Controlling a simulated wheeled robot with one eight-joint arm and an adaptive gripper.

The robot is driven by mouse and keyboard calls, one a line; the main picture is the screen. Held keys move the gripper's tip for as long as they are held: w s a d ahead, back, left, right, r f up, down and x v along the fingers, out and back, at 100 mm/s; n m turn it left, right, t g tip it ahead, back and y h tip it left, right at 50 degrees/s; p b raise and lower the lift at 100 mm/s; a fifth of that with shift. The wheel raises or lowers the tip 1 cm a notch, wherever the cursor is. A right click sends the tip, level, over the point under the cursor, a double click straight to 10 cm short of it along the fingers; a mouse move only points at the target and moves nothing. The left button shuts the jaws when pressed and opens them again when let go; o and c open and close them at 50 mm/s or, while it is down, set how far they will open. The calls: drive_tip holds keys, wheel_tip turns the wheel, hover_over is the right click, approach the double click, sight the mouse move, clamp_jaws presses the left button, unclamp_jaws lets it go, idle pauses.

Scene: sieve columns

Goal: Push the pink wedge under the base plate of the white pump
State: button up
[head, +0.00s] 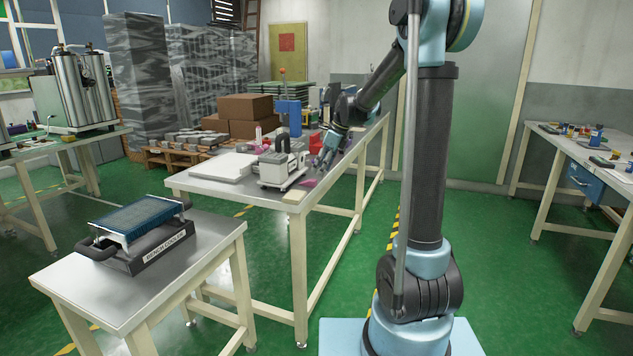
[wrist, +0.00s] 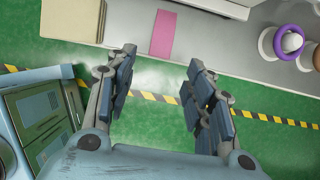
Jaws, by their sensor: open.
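The white pump (head: 280,172) stands on the middle table, its base plate low at the front. The pink wedge (head: 308,183) lies flat on the tabletop beside the pump, near the table's edge. In the wrist view the pink wedge (wrist: 162,34) is a flat rectangle just ahead of my jaws, and part of the pump (wrist: 215,7) shows at the top. In the head view my gripper (head: 324,157) is above the table, beside the pump.
A beige block (wrist: 66,30) lies left of the wedge. A purple ring with a white ball (wrist: 291,40) is to the right. In the head view, a white slab (head: 222,167) lies left of the pump and a blue piece (head: 289,115) stands behind.

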sight(316, 181)
drive_tip(key=shift+x, duration=3.1)
drive_tip(key=c, duration=1.1)
